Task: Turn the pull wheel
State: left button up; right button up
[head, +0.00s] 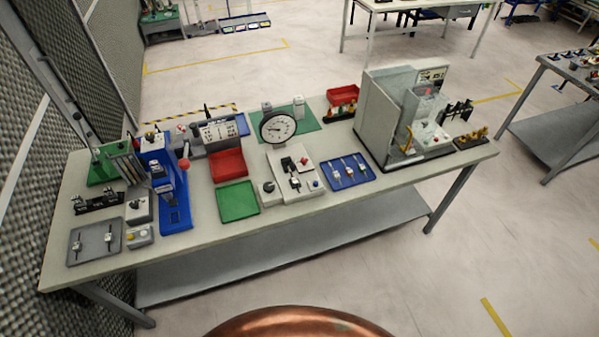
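Neither of my grippers is in view.
A green tray (238,198), a red bin (228,164) and a blue tray with tools (348,171) lie on the bench. A grey walled machine (376,115) stands at the right.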

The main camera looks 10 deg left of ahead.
aim_at(268, 186)
jog(key=i, duration=1)
jog(key=u, duration=0.35)
